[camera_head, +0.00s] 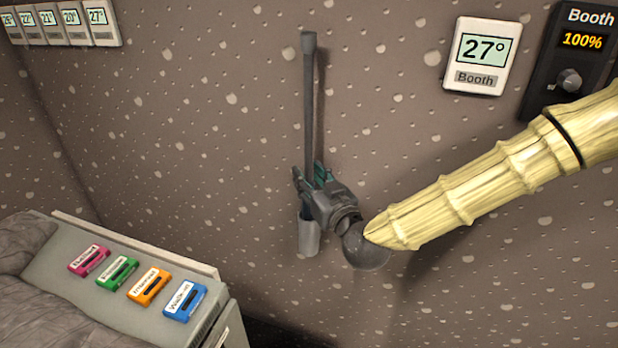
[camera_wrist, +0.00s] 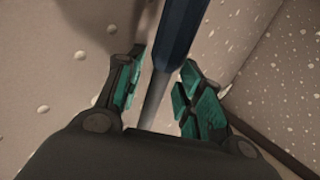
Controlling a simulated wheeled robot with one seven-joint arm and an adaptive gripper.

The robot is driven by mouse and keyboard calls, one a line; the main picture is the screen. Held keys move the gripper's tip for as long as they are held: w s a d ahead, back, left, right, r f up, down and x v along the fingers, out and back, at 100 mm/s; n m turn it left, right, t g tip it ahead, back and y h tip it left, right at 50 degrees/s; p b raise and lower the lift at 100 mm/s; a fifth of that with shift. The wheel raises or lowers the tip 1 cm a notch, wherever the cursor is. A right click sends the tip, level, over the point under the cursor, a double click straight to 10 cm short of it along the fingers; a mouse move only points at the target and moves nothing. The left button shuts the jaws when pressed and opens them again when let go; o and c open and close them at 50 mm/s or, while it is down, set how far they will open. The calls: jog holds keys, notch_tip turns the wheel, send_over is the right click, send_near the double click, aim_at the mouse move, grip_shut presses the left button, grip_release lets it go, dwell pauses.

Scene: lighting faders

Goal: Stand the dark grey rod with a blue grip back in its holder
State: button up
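The dark grey rod (camera_head: 309,110) stands upright close to the wall in the head view, its lower part hidden behind my gripper. Below, a grey cup-like holder (camera_head: 309,240) is fixed on the wall, and the rod lines up with it. The rod appears to stand in it, but my gripper covers the join. My gripper (camera_head: 311,182) is around the rod just above the holder. In the wrist view, the blue grip (camera_wrist: 181,30) and a paler grey shaft pass between the green finger pads. Gaps show on both sides of the rod, so the fingers look open.
A grey console (camera_head: 130,315) with several coloured labelled faders stands at lower left. A Booth thermostat (camera_head: 480,56) and a black Booth dial panel (camera_head: 568,60) hang on the wall at upper right. The wall around the rod is bare.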

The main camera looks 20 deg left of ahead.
jog(key=shift+o, duration=0.5)
jog(key=shift+s+d, duration=0.1)
jog(key=v, duration=1.1)
jog(key=shift+s+d, duration=0.25)
jog(key=shift+d, duration=0.05)
